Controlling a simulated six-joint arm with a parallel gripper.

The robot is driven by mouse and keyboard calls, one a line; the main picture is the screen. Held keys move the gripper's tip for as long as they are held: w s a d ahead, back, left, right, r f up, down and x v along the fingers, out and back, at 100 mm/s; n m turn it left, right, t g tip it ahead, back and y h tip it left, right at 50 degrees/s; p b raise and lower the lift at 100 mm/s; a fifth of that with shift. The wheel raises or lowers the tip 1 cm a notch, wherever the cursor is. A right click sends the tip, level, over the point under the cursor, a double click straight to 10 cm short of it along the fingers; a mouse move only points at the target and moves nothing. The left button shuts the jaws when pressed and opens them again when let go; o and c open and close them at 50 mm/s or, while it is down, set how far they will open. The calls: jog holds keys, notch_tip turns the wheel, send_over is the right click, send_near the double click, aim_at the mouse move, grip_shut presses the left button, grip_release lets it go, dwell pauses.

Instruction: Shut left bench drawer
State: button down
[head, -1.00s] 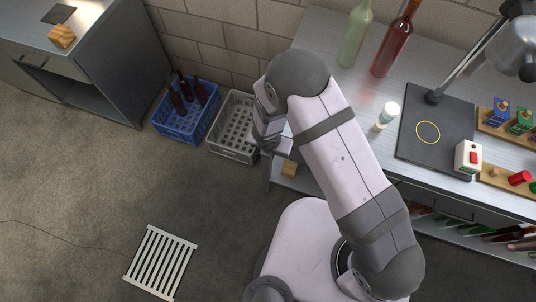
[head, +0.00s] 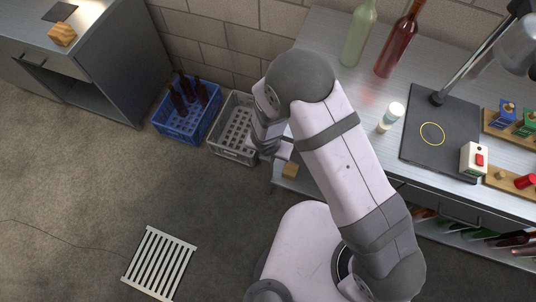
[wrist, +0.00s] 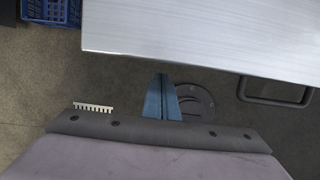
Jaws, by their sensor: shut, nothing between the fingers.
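The metal bench (head: 320,50) stands at the right in the head view. Its left drawer is mostly hidden behind my arm there, so I cannot tell how far it is open. In the wrist view a dark drawer handle (wrist: 275,98) sticks out just past the bench top's edge (wrist: 200,66) at the right; I cannot tell for certain which drawer it belongs to. My gripper (wrist: 162,85) is shut and empty, its blue fingers close to the bench edge and left of that handle. In the head view my gripper (head: 286,150) is at the bench's left front corner, partly hidden.
A grey crate (head: 226,154) and a blue crate of bottles (head: 190,128) stand left of the bench. Bottles (head: 397,46) and a lamp (head: 517,42) stand on it. The floor in front is mostly open.

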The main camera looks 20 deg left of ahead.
jog(key=s+p+v, duration=0.2)
jog(key=p+v, duration=0.1)
jog(key=v, duration=0.7)
jog(key=shift+s+p, duration=0.3)
jog(key=shift+p, duration=0.05)
jog(key=w+d+r+m+h, duration=0.1)
jog(key=w+d+r+m, duration=0.3)
jog(key=d+m, duration=0.4)
jog(key=w+d+r+m+h, duration=0.1)
jog(key=w+d+r+m, duration=0.2)
jog(key=d+r+m, duration=0.35)
jog(key=s+d+r+m+g+y, duration=0.1)
jog(key=s+d+r+m, duration=0.2)
jog(key=d+m, duration=0.4)
jog(key=s+d+r+m+g+y, duration=0.1)
jog(key=s+d+r+m, duration=0.2)
jog(key=m, duration=1.1)
jog(key=s+d, duration=0.1)
jog(key=d, duration=0.2)
jog(key=shift+s+d+g, duration=0.35)
jog(key=shift+g, duration=0.05)
